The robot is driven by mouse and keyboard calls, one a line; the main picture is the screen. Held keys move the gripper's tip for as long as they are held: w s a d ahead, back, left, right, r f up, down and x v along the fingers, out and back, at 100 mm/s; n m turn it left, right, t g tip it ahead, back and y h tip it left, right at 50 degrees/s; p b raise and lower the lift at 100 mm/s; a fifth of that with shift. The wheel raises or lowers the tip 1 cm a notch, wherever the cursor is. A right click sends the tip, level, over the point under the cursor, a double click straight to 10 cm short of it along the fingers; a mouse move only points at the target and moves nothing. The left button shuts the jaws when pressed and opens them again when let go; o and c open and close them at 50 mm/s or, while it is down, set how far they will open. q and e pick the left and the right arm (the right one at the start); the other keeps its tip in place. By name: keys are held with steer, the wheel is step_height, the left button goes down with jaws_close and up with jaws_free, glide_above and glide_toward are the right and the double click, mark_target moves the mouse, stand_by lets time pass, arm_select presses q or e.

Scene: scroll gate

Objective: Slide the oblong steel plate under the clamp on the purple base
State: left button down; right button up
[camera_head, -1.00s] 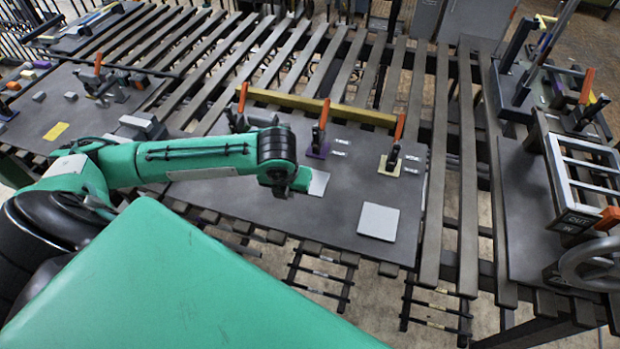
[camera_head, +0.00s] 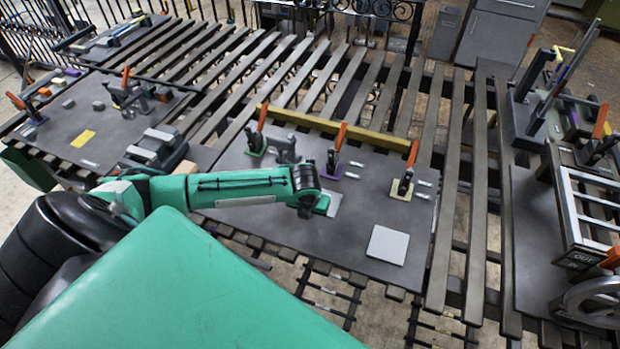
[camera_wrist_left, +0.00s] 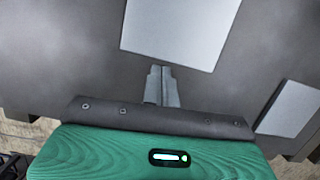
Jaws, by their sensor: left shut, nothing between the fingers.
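The oblong steel plate (camera_head: 334,199) lies flat on the dark worktable, partly hidden behind my left gripper (camera_head: 321,205) in the head view. In the left wrist view the plate (camera_wrist_left: 180,28) runs out of the top of the picture. My left gripper (camera_wrist_left: 163,72) is shut and empty, its tips at the plate's near edge; I cannot tell whether they touch. The clamp (camera_head: 337,150) with an orange handle stands on the purple base (camera_head: 330,172), beyond the plate. My right gripper is not in view.
A square grey plate (camera_head: 388,245) lies to the right, also in the left wrist view (camera_wrist_left: 289,110). Other clamps stand on a green base (camera_head: 255,151) and a yellow base (camera_head: 401,190). A yellow bar (camera_head: 335,130) runs behind them. The table between the plates is clear.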

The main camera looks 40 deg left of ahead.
arm_select(q)
steer(key=w, duration=0.2)
steer(key=shift+w+a+r+p, duration=0.15)
steer(key=shift+w+a+p, duration=0.2)
steer(key=shift+a, duration=0.05)
steer(key=shift+w+a, duration=0.2)
steer(key=shift+w, duration=0.4)
steer(key=shift+s, duration=0.15)
